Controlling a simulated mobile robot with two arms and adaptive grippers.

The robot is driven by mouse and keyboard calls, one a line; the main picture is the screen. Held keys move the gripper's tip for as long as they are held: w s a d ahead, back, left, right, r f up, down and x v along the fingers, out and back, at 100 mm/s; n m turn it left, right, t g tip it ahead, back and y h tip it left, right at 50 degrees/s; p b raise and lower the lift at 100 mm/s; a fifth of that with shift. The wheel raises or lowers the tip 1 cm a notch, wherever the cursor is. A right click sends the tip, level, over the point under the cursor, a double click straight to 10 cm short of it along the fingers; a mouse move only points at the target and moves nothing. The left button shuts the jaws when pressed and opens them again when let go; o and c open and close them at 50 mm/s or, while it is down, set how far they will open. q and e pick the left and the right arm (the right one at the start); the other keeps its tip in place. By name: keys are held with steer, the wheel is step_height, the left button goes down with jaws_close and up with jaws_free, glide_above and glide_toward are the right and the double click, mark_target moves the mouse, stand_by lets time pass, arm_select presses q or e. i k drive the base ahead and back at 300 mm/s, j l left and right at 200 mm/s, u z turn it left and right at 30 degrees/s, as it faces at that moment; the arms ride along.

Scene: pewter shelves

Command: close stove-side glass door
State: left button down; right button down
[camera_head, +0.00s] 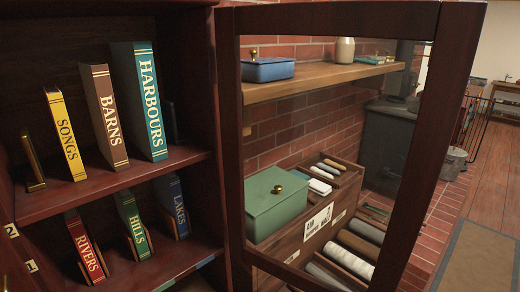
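The stove-side glass door (426,140) has a dark red wooden frame and a clear pane. It stands open, swung out to the right of the bookcase (110,187), with its hinge side along the bookcase's right upright. Its top rail and far stile show; its lower edge runs out of the picture. The dark stove (385,145) shows through the pane, behind the door. No handle can be made out on the door. Neither of my grippers is in view.
Books stand on two shelves, including HARBOURS (146,100) and RIVERS (85,246). Through the pane I see a green box (275,210), a blue box (267,70) on a wooden shelf (320,78), and brick wall. Wooden floor and a mat (480,255) lie clear at right.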

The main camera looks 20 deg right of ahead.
mark_target(454, 27)
steer(key=i+l, duration=0.1)
steer(key=l, duration=0.65)
steer(key=i+l, duration=0.1)
steer(key=l, duration=0.6)
steer(key=l+u, duration=0.5)
steer(key=l, duration=1.55)
steer(key=u, duration=1.1)
steer(key=k+j, duration=0.05)
